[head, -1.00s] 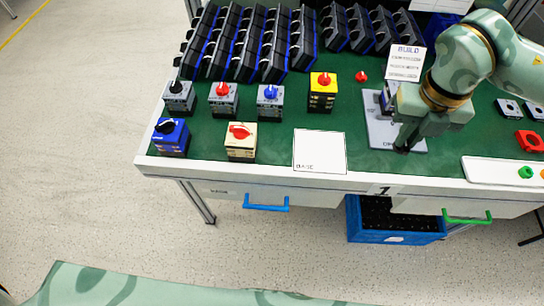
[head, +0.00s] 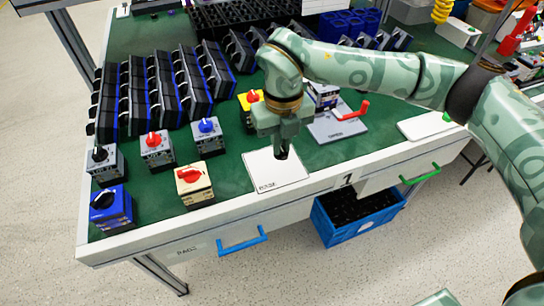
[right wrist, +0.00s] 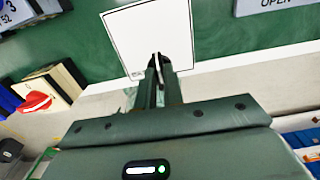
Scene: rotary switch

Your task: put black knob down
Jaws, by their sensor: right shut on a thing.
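My right gripper (head: 282,153) comes in from the right and points down over the white card (head: 268,174) at the table's front edge. In the right wrist view its fingertips (right wrist: 159,62) are close together over the same card (right wrist: 130,35). They are shut on the black knob (right wrist: 158,66), which is mostly hidden between the fingers. Only a small dark part with a light streak shows. I cannot tell if the knob touches the card. My left gripper is not in view.
Left of the card stand switches with knobs: a beige box with a red knob (head: 194,184), a blue box (head: 112,208) and several grey ones. A grey plate (head: 337,128) with a red handle (head: 352,110) lies to the right. Black bins fill the back.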

